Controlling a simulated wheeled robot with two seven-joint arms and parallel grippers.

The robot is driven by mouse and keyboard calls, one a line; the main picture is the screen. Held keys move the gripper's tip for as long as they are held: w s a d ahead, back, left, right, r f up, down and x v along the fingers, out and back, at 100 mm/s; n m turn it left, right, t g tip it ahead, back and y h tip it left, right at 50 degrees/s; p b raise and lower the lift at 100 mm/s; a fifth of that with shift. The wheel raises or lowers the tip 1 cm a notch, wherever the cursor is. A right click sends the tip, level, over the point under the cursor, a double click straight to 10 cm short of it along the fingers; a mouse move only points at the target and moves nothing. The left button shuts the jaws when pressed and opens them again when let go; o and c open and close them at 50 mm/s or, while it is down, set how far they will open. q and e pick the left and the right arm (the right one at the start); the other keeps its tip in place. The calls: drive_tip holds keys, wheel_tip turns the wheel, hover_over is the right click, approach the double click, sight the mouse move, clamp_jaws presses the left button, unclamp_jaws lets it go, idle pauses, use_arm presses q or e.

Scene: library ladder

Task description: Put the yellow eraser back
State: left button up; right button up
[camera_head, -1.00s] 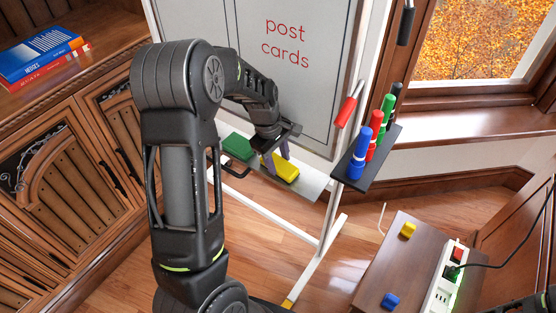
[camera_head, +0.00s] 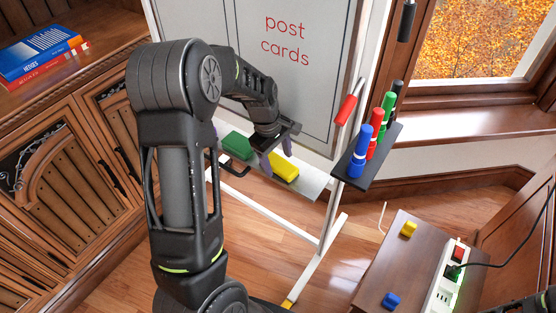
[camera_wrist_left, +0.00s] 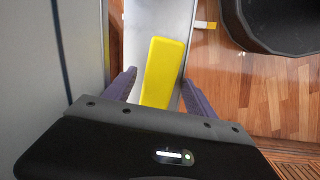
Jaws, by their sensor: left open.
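The yellow eraser (camera_head: 283,167) lies on the white tray ledge (camera_head: 312,187) below the whiteboard, to the right of a green eraser (camera_head: 237,145). In the left wrist view the yellow eraser (camera_wrist_left: 163,72) lies lengthwise on the ledge, its near end between the fingers with gaps at the sides. My left gripper (camera_head: 276,153) is open over the ledge; its purple fingers stand apart, and it also shows in the left wrist view (camera_wrist_left: 158,92). My right gripper is not clearly visible; only a dark bit of arm shows at the lower right edge.
A marker holder (camera_head: 372,172) with blue, red, green and black markers stands right of the ledge. A low brown table (camera_head: 392,262) holds a yellow block, a blue block and a power strip (camera_head: 443,285). Books (camera_head: 38,58) lie on the left cabinet.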

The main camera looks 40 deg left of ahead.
sight(273, 164)
use_arm(q)
drive_tip(key=r, duration=0.4)
drive_tip(key=s+r+p, duration=0.1)
drive_tip(key=r, duration=0.2)
drive_tip(key=shift+a, duration=0.35)
